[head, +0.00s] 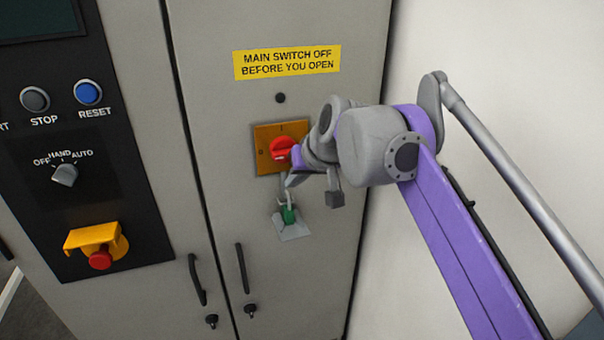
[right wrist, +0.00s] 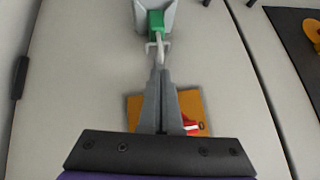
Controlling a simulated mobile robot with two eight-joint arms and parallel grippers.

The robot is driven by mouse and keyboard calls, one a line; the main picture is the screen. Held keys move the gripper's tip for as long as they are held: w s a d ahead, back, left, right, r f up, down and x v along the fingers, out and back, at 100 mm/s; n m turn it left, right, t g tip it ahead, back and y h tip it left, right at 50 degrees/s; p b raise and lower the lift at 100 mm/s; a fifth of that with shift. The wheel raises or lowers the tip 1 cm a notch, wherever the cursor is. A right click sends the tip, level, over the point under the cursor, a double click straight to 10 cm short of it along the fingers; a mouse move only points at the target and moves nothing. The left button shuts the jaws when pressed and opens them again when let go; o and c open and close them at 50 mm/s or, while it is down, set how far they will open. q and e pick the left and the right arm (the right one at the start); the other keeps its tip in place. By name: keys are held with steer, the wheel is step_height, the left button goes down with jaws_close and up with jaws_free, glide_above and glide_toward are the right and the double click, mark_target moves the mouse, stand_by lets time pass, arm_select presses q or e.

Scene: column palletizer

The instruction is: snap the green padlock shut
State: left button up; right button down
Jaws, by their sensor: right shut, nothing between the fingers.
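The green padlock (head: 288,215) hangs on the cabinet door just below the red rotary switch (head: 283,149) on its orange plate (head: 265,160). Its pale shackle (head: 282,197) rises from the body. In the right wrist view the padlock (right wrist: 156,20) is at the top, with the shackle (right wrist: 158,48) towards my fingers. My right gripper (head: 288,184) is shut and empty, its tips at the shackle; I cannot tell whether they touch. Whether the shackle is latched is too small to tell. My left gripper is out of view.
A yellow warning label (head: 287,62) is above the switch. Black door handles (head: 242,268) are lower left. The dark control panel (head: 80,140) on the left carries buttons, a selector and a red emergency stop (head: 101,259). The door around the padlock is flat and clear.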

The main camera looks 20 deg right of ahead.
mark_target(293, 210)
steer(key=shift+x, duration=0.75)
steer(key=shift+f, duration=1.2)
steer(key=shift+s, duration=0.1)
steer(key=v, duration=1.1)
steer(key=shift+p, duration=0.4)
